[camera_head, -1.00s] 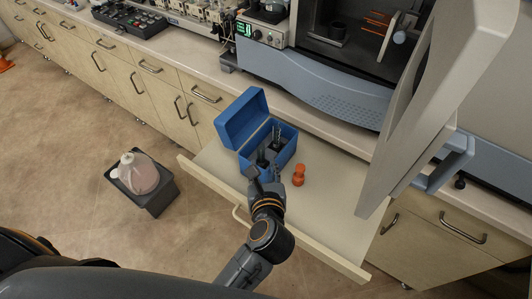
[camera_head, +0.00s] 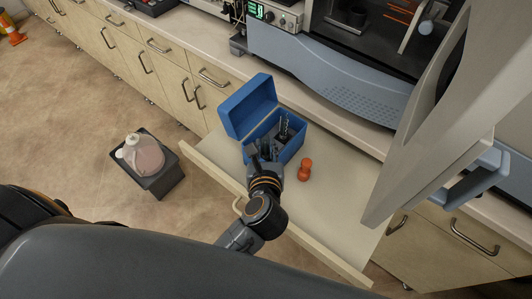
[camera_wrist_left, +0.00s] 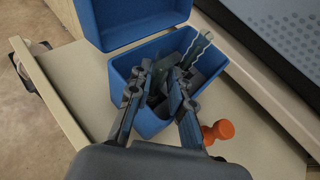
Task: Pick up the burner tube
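A blue box (camera_head: 292,152) with its lid raised stands on the pulled-out drawer (camera_head: 325,205). It holds dark inserts and slim upright parts, including a ridged, glassy piece (camera_wrist_left: 194,50) that rises at the back in the left wrist view; it also shows in the head view (camera_head: 284,128). I cannot tell for certain which part is the burner tube. My left gripper (camera_head: 262,152) reaches down into the front of the box. In the left wrist view its fingers (camera_wrist_left: 161,72) stand apart, with bluish and grey parts seen between and behind them. My right gripper is out of view.
The raised lid (camera_head: 248,105) is behind the gripper. A large open instrument door (camera_head: 440,130) hangs over the right side.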

